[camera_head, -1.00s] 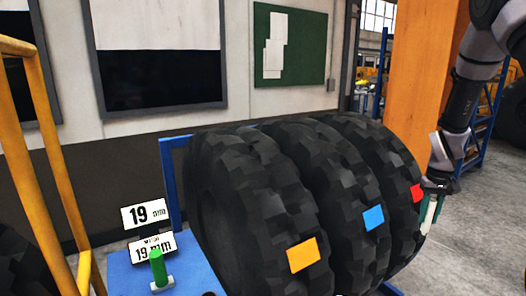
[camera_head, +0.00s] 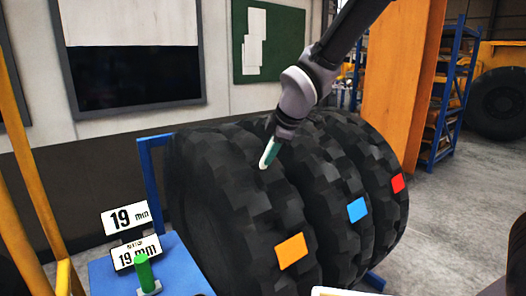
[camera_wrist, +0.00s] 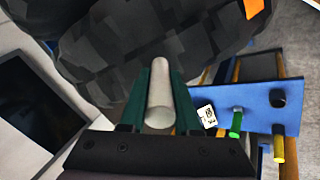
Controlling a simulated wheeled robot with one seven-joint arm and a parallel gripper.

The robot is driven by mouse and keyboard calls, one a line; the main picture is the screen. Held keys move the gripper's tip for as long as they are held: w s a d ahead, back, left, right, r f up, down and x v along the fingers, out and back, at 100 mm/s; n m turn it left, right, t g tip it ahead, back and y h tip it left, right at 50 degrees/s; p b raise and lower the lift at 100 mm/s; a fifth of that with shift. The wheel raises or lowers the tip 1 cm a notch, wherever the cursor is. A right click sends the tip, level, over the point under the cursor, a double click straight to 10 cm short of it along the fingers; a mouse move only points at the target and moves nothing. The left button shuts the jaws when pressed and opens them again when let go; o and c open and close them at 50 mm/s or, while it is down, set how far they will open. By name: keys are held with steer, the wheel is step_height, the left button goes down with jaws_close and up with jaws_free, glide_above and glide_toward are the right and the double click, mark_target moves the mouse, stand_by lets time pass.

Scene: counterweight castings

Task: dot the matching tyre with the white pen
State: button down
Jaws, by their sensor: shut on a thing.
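Three black tyres stand side by side on a blue rack. The left tyre (camera_head: 225,215) has an orange tag (camera_head: 291,250), the middle tyre (camera_head: 318,190) a blue tag (camera_head: 356,210), and the right tyre (camera_head: 365,150) a red tag (camera_head: 398,183). My gripper (camera_head: 270,150) is over the upper tread of the left tyre, shut on the white pen (camera_wrist: 160,95), which sits between its green fingers in the wrist view. Whether the pen touches rubber I cannot tell.
A green peg (camera_head: 143,272) stands on the blue shelf (camera_head: 190,265) at front left. Yellow rails (camera_head: 28,200) rise at the left edge. An orange pillar (camera_head: 400,80) and blue shelving (camera_head: 447,110) stand behind at right. Open floor lies right of the tyres.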

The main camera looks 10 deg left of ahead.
steer(key=shift+s+a+r+n+y, duration=0.3)
steer(key=shift+s+a+r+n, duration=0.2)
steer(key=shift+s+a, duration=0.35)
steer(key=shift+w+d, duration=0.1)
steer(key=shift+d, duration=0.05)
steer(key=shift+x, duration=2.8)
steer(key=shift+w+a+f, duration=0.15)
steer(key=shift+a+f, duration=0.15)
steer(key=shift+f, duration=0.35)
steer(key=v, duration=0.6)
stand_by(0.5)
steer(key=shift+w, duration=0.1)
